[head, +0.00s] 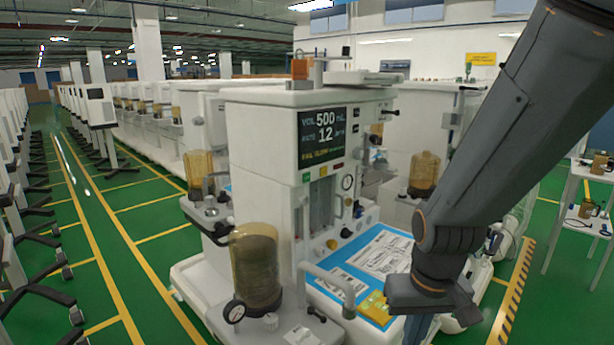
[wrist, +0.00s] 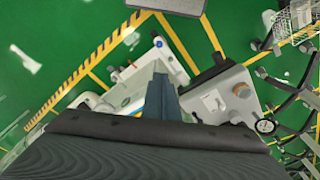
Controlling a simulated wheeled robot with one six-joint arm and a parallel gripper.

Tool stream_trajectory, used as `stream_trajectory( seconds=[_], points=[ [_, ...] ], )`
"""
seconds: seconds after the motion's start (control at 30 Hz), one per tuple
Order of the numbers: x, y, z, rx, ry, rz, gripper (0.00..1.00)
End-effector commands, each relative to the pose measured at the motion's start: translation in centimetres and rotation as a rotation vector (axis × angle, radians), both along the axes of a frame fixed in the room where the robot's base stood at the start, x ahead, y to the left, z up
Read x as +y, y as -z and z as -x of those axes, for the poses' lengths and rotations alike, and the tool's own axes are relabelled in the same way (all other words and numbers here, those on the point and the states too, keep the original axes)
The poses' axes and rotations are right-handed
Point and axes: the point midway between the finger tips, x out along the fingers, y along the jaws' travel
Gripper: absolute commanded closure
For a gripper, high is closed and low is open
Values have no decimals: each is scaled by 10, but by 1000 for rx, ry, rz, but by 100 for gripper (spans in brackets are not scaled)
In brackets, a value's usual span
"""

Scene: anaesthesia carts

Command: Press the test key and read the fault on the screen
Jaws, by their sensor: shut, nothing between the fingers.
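The screen (head: 328,135) on the near white cart (head: 265,150) faces me. It reads VOL 500 mL and RATE 12, with a small orange line below that is too small to read surely. Under it sit small green, yellow and red keys (head: 323,171); I cannot tell which is the test key. My gripper (head: 416,332) points down at the right of the cart's work surface, well below and right of the screen, its tips cut off by the frame edge. In the wrist view my gripper (wrist: 163,92) is shut and empty; the screen is not seen there.
A blue-edged sheet with papers (head: 375,258) and a yellow packet (head: 375,306) lie on the work surface. More carts line the left and back. Green floor (head: 105,230) is open at left.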

Motion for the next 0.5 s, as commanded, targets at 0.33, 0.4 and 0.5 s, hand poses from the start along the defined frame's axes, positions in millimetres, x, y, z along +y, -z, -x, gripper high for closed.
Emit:
stream_trajectory(
  seconds=[0.33,0.4,0.5],
  points=[
    [9,-20,-51,-148,203,-40,100],
    [16,-34,-81,-235,324,-84,100],
    [30,-62,-126,-367,513,-190,100]
  ],
)
